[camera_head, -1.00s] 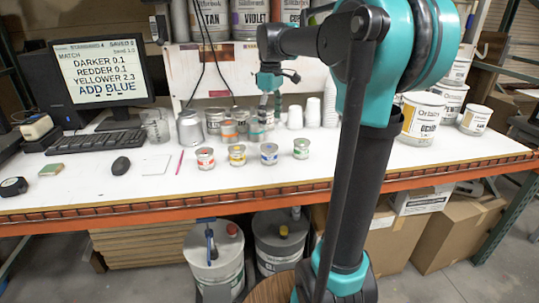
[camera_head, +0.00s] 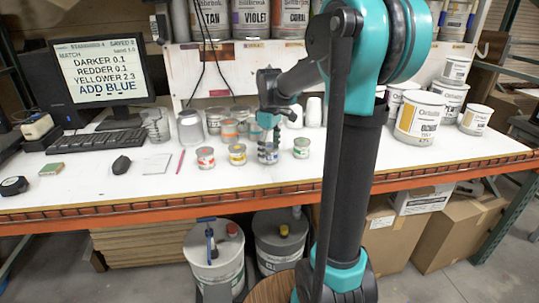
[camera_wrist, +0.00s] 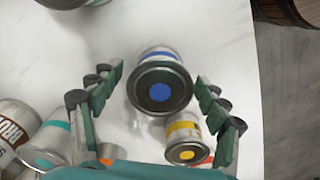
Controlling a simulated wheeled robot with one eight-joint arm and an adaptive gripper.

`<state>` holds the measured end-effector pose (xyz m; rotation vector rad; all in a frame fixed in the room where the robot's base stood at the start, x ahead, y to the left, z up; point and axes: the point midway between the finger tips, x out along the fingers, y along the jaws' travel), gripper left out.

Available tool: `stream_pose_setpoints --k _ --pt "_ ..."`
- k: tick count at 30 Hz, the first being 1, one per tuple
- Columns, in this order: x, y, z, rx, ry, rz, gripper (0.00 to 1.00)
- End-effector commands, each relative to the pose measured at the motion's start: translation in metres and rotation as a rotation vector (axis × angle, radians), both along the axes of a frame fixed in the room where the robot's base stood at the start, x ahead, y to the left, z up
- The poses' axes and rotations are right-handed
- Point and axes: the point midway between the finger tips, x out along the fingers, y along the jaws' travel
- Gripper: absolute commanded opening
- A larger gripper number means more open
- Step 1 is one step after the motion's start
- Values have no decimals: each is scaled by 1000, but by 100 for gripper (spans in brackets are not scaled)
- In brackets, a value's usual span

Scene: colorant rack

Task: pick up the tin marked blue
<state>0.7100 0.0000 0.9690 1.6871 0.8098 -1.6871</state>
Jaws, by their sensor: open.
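The blue-marked tin (camera_head: 268,158) stands upright on the white bench in the front row of small tins. In the wrist view it shows with a blue dot on its dark lid (camera_wrist: 161,90) and a blue band on its side. My gripper (camera_head: 268,146) is open at the blue tin and partly covers it in the head view. In the wrist view the fingers of my gripper (camera_wrist: 160,80) stand on either side of the tin, with visible gaps; I see no grip on it.
The yellow tin (camera_head: 237,154) stands close by, near the right finger in the wrist view (camera_wrist: 185,138). The red tin (camera_head: 205,158) is farther left and the green tin (camera_head: 301,148) is to the right. Other cans and cups stand behind. The bench front is clear.

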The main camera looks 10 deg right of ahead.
Motion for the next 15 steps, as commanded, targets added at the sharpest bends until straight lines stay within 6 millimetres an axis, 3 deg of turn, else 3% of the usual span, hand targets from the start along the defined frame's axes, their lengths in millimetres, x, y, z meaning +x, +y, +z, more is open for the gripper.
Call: stream_pose_setpoints --k 7,15 --pt "0 0 -1 0 0 0 74" --pt "0 0 -1 0 0 0 41"
